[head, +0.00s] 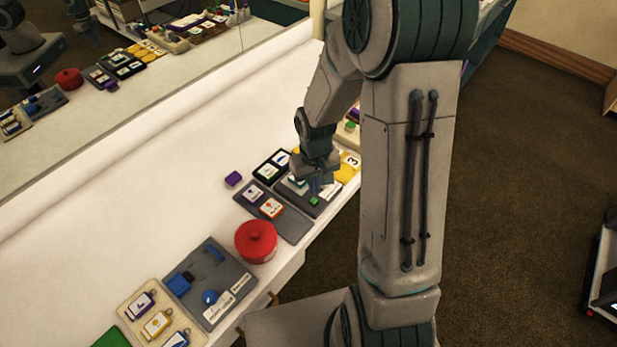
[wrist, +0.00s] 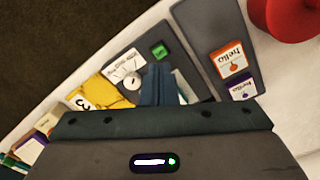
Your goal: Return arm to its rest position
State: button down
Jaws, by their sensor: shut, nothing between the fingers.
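My gripper (head: 318,184) hangs at the end of my bent arm, over the dark grey tray (head: 327,206) at the right part of the white counter. In the wrist view my gripper (wrist: 157,82) points down at that tray with its fingers together and nothing between them. A small green block (wrist: 159,50) and a white card with a round knob (wrist: 127,69) lie on the tray beside the fingers. The gripper body hides the near part of the tray. I cannot tell whether the fingertips touch it.
A red lidded pot (head: 256,241) stands left of a grey tray with hello tags (head: 271,208). Another grey tray (head: 232,268) holds blue pieces. Yellow cards (head: 347,169) lie beyond my gripper. A mirror (head: 120,60) runs along the back. The counter's back strip is clear.

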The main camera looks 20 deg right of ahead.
jog(key=s+r+t, duration=0.1)
jog(key=s+r, duration=0.6)
jog(key=r, duration=0.3)
jog(key=s+r+m+t, duration=0.1)
jog(key=s+r+t, duration=0.1)
jog(key=s+r, duration=0.5)
jog(key=v, duration=0.3)
jog(key=shift+r, duration=0.2)
